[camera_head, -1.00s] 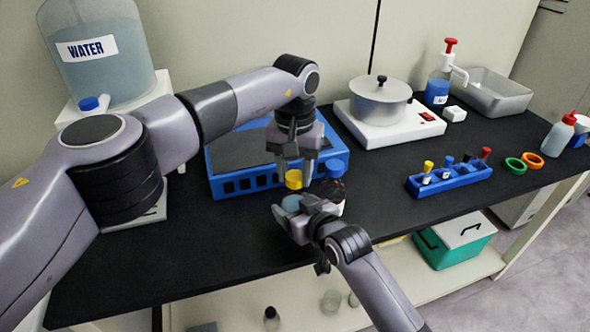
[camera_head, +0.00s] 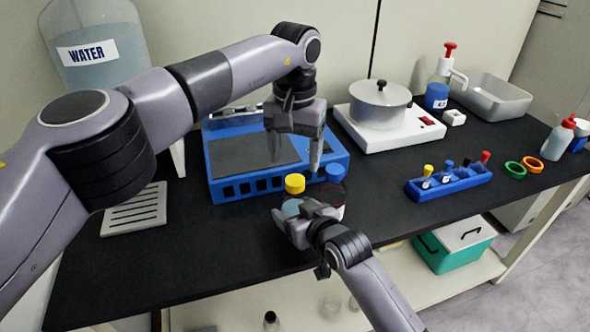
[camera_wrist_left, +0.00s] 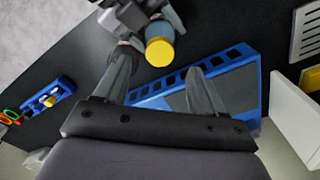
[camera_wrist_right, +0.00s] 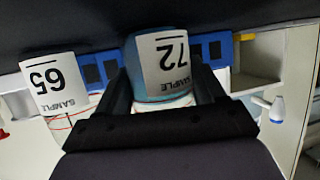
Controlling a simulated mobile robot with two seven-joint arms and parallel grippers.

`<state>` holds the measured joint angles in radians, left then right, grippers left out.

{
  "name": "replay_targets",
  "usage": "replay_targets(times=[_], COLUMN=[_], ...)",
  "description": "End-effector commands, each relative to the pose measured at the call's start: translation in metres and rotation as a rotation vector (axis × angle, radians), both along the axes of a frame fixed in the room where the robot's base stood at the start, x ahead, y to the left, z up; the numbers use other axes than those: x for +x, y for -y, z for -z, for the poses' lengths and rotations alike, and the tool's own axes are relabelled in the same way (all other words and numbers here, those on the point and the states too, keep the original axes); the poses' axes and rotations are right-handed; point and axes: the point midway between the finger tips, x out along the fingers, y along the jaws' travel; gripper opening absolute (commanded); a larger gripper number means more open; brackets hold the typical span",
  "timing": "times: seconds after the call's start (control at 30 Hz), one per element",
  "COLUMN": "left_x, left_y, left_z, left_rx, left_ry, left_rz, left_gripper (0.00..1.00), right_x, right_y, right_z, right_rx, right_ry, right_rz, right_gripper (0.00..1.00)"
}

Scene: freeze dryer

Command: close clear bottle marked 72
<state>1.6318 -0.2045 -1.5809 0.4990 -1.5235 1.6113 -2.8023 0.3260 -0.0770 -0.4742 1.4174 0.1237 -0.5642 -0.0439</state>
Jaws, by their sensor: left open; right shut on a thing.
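The clear bottle marked 72 (camera_wrist_right: 165,65) stands between the jaws of my right gripper (camera_head: 288,218), which is shut on it; its bluish wall also shows in the head view (camera_head: 291,207). A yellow cap (camera_head: 295,184) sits over its top; it also shows in the left wrist view (camera_wrist_left: 160,51). I cannot tell how tightly the cap is seated. My left gripper (camera_head: 296,160) is open and empty, fingers pointing down above the yellow cap and spread wider than it.
Another bottle marked 65 (camera_wrist_right: 53,92) stands beside bottle 72. Behind is a blue device (camera_head: 243,186). A hot plate with a pot (camera_head: 379,104) and a blue tube rack (camera_head: 450,187) stand right.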

Motion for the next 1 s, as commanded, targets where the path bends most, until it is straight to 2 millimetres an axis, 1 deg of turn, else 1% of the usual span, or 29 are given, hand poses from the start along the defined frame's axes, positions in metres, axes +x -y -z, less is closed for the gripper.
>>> replay_targets(times=[0.03,0.1,0.2,0.3,0.5,0.77,0.8,0.87,0.9,1.0], left_x=[0.0,0.0,0.0,0.0,0.0,0.0,0.0,0.0,0.0,0.0], left_y=[0.001,0.001,0.001,0.001,0.0,0.0,0.0,0.0,0.0,0.0], left_z=[-0.014,-0.03,-0.047,-0.056,-0.065,-0.065,-0.065,-0.065,-0.065,-0.065], left_rx=[-0.001,0.0,0.0,0.0,-0.001,-0.001,-0.001,-0.001,-0.001,0.0], left_ry=[0.004,0.003,0.002,0.0,-0.001,-0.001,-0.001,-0.001,-0.001,-0.001], left_rz=[0.0,-0.002,-0.001,0.001,0.001,0.001,0.001,0.001,0.001,0.001], left_gripper=[0.7,0.7,0.7,0.7,0.7,0.7,0.7,0.7,0.7,0.7], right_x=[0.0,0.0,0.0,0.0,0.0,0.0,0.0,0.0,0.0,0.0], right_y=[0.0,0.0,0.0,0.0,0.0,0.0,0.0,0.0,0.0,0.0], right_z=[0.0,0.0,0.0,0.0,0.0,0.0,0.0,0.0,0.0,0.0], right_rx=[0.0,0.0,0.0,0.0,0.0,0.0,0.0,0.0,0.0,0.0], right_ry=[-0.001,0.0,0.0,0.0,0.0,0.0,0.0,0.0,0.0,0.0], right_rz=[0.0,0.0,0.0,0.0,0.0,0.0,0.0,0.0,0.0,0.0], right_gripper=[0.0,0.0,0.0,0.0,0.0,0.0,0.75,0.95,0.98,0.98])
